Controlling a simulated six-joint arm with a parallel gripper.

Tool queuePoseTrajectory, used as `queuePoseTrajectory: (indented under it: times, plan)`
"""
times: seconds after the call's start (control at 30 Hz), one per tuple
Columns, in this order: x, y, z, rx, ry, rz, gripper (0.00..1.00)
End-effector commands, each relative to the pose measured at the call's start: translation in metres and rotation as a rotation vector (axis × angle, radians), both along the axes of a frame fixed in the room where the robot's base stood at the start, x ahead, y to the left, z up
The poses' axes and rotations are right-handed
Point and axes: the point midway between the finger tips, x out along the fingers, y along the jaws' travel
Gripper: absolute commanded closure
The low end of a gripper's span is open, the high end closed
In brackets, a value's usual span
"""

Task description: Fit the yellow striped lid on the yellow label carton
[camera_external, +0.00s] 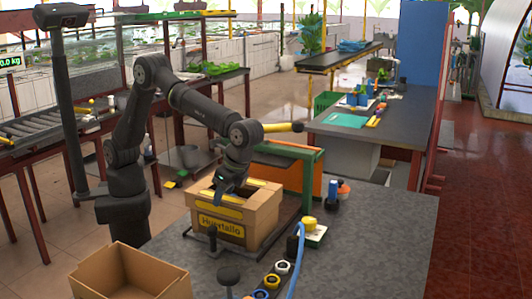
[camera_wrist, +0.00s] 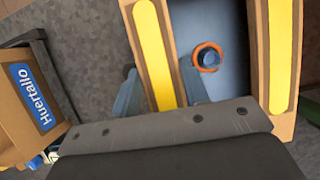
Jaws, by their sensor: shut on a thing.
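The yellow label carton (camera_external: 264,222) stands upright on the grey bench in the external view, its yellow label facing front. The yellow striped lid (camera_external: 219,210) is at the carton's top, with a stripe along the front and another toward the back. My gripper (camera_external: 225,192) points down at it. In the wrist view the lid (camera_wrist: 155,55) shows two striped bars with an opening between them, and my gripper (camera_wrist: 162,92) has one finger on each side of the left bar. I cannot tell whether the lid is fully seated or slightly above the rim.
An open carton (camera_external: 128,272) stands at lower left. A carton with a blue label (camera_wrist: 30,105) shows in the wrist view. An orange ring (camera_wrist: 207,57) shows through the lid's opening. Several small coloured items and a blue hose (camera_external: 298,250) lie right of the carton. The bench's right side is clear.

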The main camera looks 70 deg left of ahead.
Motion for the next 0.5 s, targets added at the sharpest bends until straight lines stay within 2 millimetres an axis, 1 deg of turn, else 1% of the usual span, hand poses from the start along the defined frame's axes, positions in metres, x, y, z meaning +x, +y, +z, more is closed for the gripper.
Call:
queuePoseTrajectory:
  times: [0.27,0.3,0.4,0.5]
  plan:
    - [0.0,0.0,-0.0002,0.0,0.0,0.0,0.75]
    - [0.0,0.0,-0.0001,0.0,0.0,0.0,0.51]
    - [0.0,0.0,-0.0001,0.0,0.0,0.0,0.33]
    - [0.0,0.0,-0.0001,0.0,0.0,0.0,0.33]
